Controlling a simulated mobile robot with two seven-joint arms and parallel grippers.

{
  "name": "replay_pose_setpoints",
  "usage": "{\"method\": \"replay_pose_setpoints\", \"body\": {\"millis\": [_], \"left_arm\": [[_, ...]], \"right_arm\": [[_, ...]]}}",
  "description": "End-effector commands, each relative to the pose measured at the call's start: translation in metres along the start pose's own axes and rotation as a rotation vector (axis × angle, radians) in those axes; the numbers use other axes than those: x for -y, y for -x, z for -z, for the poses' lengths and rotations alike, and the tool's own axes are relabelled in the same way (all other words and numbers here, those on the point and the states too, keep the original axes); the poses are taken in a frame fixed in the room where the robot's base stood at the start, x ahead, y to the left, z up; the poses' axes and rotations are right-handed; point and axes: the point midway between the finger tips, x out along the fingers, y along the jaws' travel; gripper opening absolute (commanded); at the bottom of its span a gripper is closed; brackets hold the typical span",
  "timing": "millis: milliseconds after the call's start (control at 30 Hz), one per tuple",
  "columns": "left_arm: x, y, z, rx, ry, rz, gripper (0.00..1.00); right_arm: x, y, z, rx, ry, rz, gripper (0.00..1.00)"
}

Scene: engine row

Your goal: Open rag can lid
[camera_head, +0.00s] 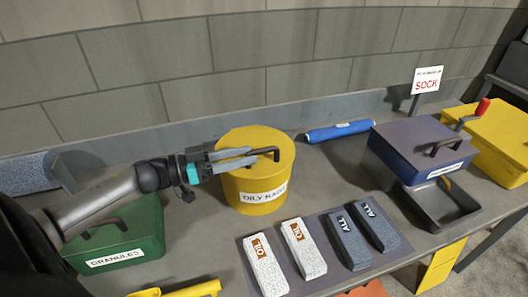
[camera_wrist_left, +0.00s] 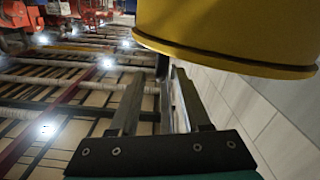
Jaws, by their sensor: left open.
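The yellow rag can (camera_head: 262,190) stands upright on the bench, labelled "OILY RAGS", though the label is partly blurred. Its yellow lid (camera_head: 262,136) is closed, with a black bar handle (camera_head: 268,151) on top. My left gripper (camera_head: 252,158) reaches in from the left over the lid, its open fingers pointing at the handle. The fingertips are at the handle's left end. I cannot tell whether they touch it. In the left wrist view, the open fingers (camera_wrist_left: 158,80) show below and left of a yellow rounded edge of the can (camera_wrist_left: 225,35). My right gripper is out of view.
A green "GRANULES" box (camera_head: 120,240) stands left, under my left arm. White and dark blocks lie on a mat (camera_head: 318,222) in front. A blue roll (camera_head: 340,131) lies behind. A blue-lidded box (camera_head: 420,150) and a yellow box (camera_head: 500,135) stand right, near a "SOCK" sign (camera_head: 427,80).

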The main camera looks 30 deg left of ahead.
Motion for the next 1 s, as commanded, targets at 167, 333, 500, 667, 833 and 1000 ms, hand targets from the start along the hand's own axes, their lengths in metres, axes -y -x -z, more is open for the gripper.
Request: {"method": "replay_pose_setpoints", "body": {"millis": [167,333,500,667,833,1000], "left_arm": [[0.0,-0.027,0.001,-0.004,-0.001,-0.001,0.47],[0.0,-0.044,0.001,-0.003,0.0,0.0,0.47],[0.0,-0.052,0.001,-0.002,0.0,0.001,0.47],[0.0,-0.054,0.0,0.0,0.001,0.001,0.47],[0.0,-0.054,0.0,0.0,0.001,0.001,0.46],[0.0,-0.054,0.0,0.0,0.0,0.0,0.27]], "right_arm": [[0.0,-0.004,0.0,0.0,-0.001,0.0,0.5],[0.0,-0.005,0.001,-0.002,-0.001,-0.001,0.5],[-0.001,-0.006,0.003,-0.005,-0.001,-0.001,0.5],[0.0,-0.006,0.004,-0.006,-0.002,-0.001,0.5],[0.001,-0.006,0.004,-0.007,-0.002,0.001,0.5],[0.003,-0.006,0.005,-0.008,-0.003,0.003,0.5]]}}
